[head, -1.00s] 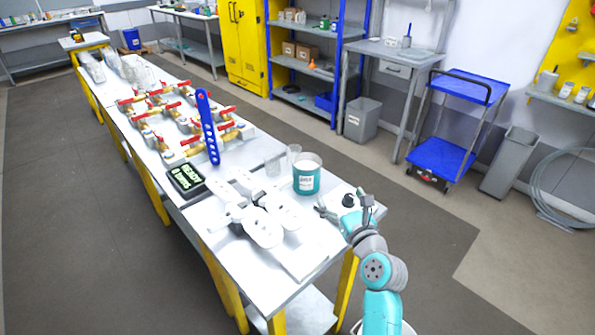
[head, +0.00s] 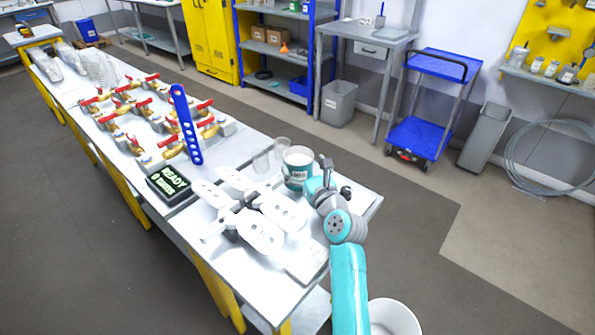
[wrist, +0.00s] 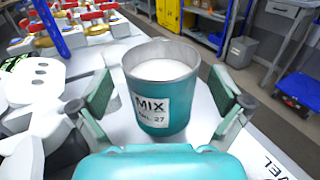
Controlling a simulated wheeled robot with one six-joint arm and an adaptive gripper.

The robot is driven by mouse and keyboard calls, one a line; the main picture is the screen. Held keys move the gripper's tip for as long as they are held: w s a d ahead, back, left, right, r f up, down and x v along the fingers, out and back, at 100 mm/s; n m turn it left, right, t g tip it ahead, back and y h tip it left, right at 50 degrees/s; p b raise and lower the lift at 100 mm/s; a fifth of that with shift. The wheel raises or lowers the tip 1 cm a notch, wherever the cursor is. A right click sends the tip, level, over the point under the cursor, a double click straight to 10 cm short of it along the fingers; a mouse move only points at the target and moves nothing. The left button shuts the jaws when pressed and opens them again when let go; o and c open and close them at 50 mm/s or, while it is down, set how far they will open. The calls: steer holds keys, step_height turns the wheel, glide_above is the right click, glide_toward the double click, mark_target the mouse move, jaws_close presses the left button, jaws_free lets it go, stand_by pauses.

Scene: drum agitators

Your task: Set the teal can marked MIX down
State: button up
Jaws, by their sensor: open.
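The teal can marked MIX (head: 297,169) stands upright on the metal bench, with white contents up to near its rim. In the wrist view the can (wrist: 163,95) sits between the two fingers of my gripper (wrist: 162,98), its label facing me. The fingers are spread wide, one on each side, with gaps between the pads and the can. In the head view my gripper (head: 318,178) is at the can's right side and hides part of it.
Clear glasses (head: 272,154) stand just left of the can. White paddle-shaped parts (head: 258,215) lie left and in front.

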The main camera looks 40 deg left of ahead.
steer(key=shift+x, duration=1.25)
steer(key=c, duration=1.6)
steer(key=shift+r, duration=0.2)
